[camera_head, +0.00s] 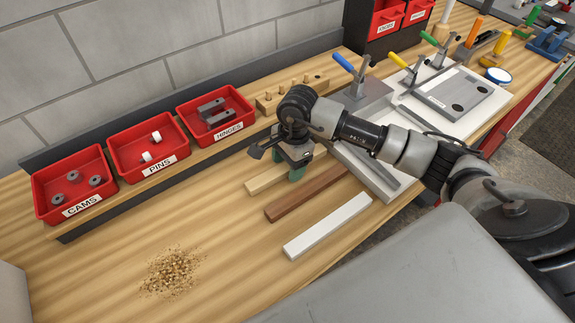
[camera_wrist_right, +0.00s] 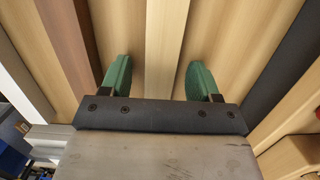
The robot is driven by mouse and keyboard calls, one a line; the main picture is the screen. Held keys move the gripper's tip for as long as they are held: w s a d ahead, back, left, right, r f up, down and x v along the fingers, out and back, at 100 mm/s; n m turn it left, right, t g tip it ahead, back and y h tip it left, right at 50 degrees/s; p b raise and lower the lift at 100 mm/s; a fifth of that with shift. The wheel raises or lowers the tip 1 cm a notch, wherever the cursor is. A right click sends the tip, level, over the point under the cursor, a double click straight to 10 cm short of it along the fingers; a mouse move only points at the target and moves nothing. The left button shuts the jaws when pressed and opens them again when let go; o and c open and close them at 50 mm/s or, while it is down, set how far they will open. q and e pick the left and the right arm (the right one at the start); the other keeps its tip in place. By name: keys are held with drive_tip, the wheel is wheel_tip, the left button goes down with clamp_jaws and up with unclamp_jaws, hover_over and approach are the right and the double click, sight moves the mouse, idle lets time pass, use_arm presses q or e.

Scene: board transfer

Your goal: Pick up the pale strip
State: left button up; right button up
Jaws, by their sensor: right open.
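The pale strip (camera_head: 262,182) is a light wood bar lying on the bench, the farthest of three parallel strips. My right gripper (camera_head: 296,172) points down over it and hides part of it. In the right wrist view the pale strip (camera_wrist_right: 165,40) runs between the two green fingers of my right gripper (camera_wrist_right: 160,75), with a gap on each side. The gripper is open and empty. I cannot tell how high the fingertips are above the bench. My left gripper is not in view.
A brown strip (camera_head: 292,203) and a white strip (camera_head: 328,226) lie nearer than the pale one. Red bins (camera_head: 160,163) and a pegged wooden block (camera_head: 285,95) stand behind. A board with clamps (camera_head: 450,97) is at right. Crumbs (camera_head: 172,270) lie front left.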

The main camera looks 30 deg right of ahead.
drive_tip(key=c, duration=1)
